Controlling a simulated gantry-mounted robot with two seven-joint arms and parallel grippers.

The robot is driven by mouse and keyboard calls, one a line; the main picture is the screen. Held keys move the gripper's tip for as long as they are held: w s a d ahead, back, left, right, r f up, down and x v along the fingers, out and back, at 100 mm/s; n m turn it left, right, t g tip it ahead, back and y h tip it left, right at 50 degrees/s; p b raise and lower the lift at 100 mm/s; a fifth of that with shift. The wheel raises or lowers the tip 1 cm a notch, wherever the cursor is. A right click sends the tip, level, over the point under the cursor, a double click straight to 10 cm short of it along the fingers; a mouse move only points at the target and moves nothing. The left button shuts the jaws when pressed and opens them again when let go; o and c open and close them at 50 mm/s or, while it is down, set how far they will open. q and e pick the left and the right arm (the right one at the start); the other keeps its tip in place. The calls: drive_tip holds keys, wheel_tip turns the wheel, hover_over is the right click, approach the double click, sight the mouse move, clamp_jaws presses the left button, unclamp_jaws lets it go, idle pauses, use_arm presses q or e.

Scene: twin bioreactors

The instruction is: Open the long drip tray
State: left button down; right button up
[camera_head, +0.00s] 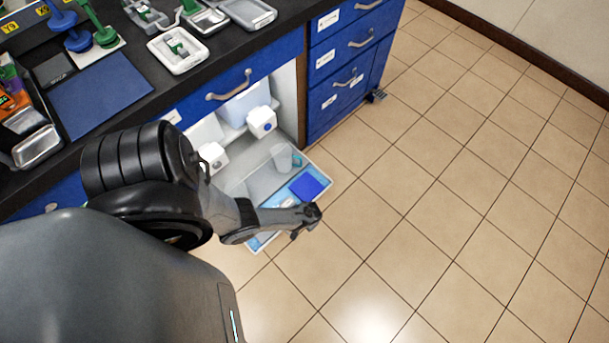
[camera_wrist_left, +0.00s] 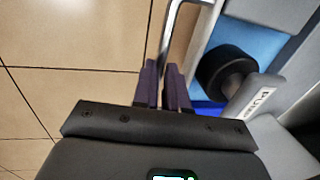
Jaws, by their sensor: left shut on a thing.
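The long drip tray (camera_head: 262,181) is a shallow pale tray that sticks out of the open bay under the counter, over the floor. My left gripper (camera_head: 309,214) is at its outer front end, partly covering that edge. In the left wrist view, the purple-grey fingers of my left gripper (camera_wrist_left: 165,88) are closed around a thin metal handle bar (camera_wrist_left: 168,45). The tray's blue inside (camera_wrist_left: 252,45) shows to the right. My arm hides the tray's left side in the head view. My right gripper is not in view.
A clear beaker (camera_head: 282,156) and a dark blue square (camera_head: 307,186) are in the tray. White containers (camera_head: 262,122) stand in the bay behind. Blue drawers (camera_head: 345,62) with handles stand to its right. The tiled floor (camera_head: 450,210) in front is clear.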

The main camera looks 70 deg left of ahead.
use_arm(q)
drive_tip(key=c, duration=1.2)
unclamp_jaws()
drive_tip(key=shift+o, duration=0.2)
drive_tip(key=shift+w, duration=0.1)
drive_tip(key=shift+r, duration=0.15)
wheel_tip(320, 180, up, 10)
drive_tip(key=d+p, duration=0.2)
drive_tip(key=p, duration=0.6)
drive_tip(key=shift+w+r, duration=0.15)
drive_tip(key=shift+w, duration=0.25)
drive_tip(key=shift+a, duration=0.1)
